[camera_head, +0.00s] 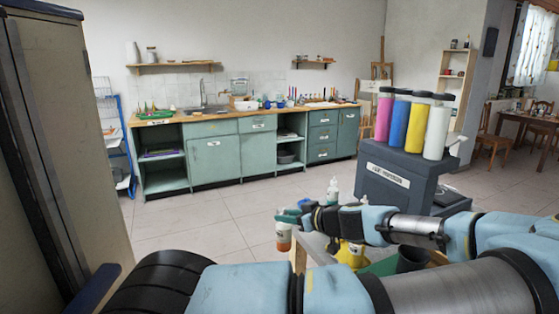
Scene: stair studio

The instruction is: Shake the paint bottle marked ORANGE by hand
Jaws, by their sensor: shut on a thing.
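My gripper (286,218) reaches out from my arm in the middle of the picture and is shut on the orange paint bottle (283,241). The bottle hangs roughly upright below the fingers, at the left end of a wooden work table (299,257). The gripper hides its top. Its orange body shows a pale band, but I cannot read any marking on it.
A dark cup (411,260) is on the right. A dark dispenser (392,188) carries several coloured cylinders. The floor (225,225) left of the bottle is clear.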

